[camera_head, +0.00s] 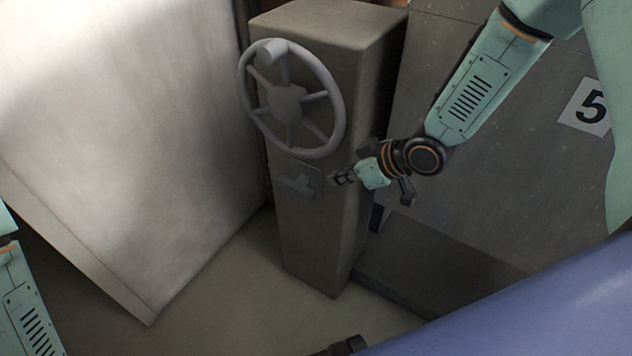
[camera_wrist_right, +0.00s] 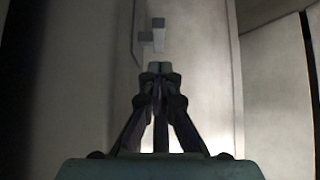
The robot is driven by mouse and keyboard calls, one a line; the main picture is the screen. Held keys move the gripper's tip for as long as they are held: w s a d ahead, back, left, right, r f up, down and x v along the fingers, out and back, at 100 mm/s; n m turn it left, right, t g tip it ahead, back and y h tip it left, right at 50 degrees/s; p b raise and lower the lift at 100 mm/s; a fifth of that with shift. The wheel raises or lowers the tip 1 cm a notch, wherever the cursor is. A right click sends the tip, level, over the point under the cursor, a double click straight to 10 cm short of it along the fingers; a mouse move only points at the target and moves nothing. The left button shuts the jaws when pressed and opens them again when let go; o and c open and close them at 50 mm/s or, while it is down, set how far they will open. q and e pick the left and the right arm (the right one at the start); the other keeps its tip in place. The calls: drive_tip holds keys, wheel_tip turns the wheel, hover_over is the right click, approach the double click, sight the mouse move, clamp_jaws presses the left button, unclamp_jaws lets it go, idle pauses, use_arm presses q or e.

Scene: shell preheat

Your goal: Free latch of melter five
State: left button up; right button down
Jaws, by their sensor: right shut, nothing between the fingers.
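The latch is a small grey T-shaped handle (camera_head: 298,183) on a dark plate, set in the front of a grey pedestal (camera_head: 318,245) below its handwheel. It also shows in the right wrist view as a pale handle (camera_wrist_right: 157,37) beyond the fingertips. My right gripper (camera_head: 338,178) is shut and empty, just right of the latch plate, with a small gap seen in the wrist view (camera_wrist_right: 158,68). My left arm shows at the left edge; a dark tip at the bottom edge may be its gripper, too cut off to judge.
A spoked grey handwheel (camera_head: 290,98) is above the latch. A large pale panel (camera_head: 130,130) stands left. A wall with a white "5" sign (camera_head: 587,106) is at right. A blue curved surface (camera_head: 530,310) fills the lower right. Floor (camera_head: 225,295) shows between panel and pedestal.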

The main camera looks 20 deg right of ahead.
drive_tip(key=b, duration=0.3)
approach(302, 190)
drive_tip(key=x, duration=0.5)
drive_tip(key=shift+w+a+f, duration=0.25)
drive_tip(key=shift+w+f, duration=0.05)
drive_tip(key=shift+w, duration=0.15)
drive_tip(key=shift+s, duration=0.1)
drive_tip(key=shift+d+f+t+b, duration=0.1)
drive_tip(key=shift+f+t+b, duration=0.05)
drive_tip(key=shift+t+b, duration=0.3)
